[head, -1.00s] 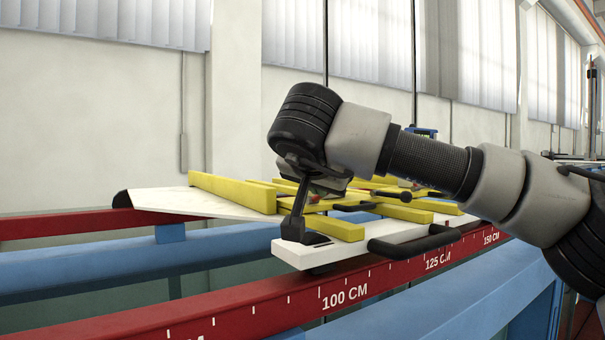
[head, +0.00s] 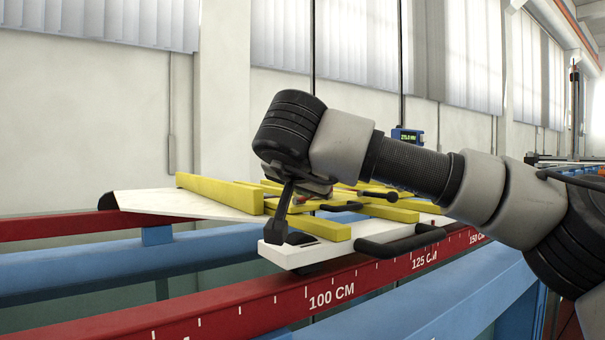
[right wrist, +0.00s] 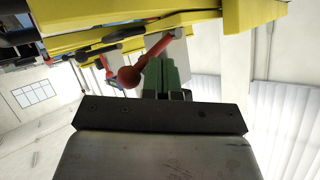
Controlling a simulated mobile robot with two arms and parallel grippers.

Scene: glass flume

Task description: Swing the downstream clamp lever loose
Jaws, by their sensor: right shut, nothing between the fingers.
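A red lever with a ball knob (right wrist: 130,76) shows in the right wrist view, just left of my finger ends; I take it for a clamp lever, but cannot tell whether it is the downstream one. My right gripper (right wrist: 163,74) is shut and empty, its green fingers close beside the red arm; whether they touch is unclear. In the head view a small red part (head: 299,199) shows below my right wrist, among the yellow bars (head: 220,192) on the white plate (head: 290,257). My right fingers are mostly hidden there. My left gripper is not in view.
A black handle (head: 400,243) sits on the plate's near edge. The red rail (head: 250,305) with centimetre marks and blue beams run alongside. A small blue display (head: 406,136) stands behind my arm.

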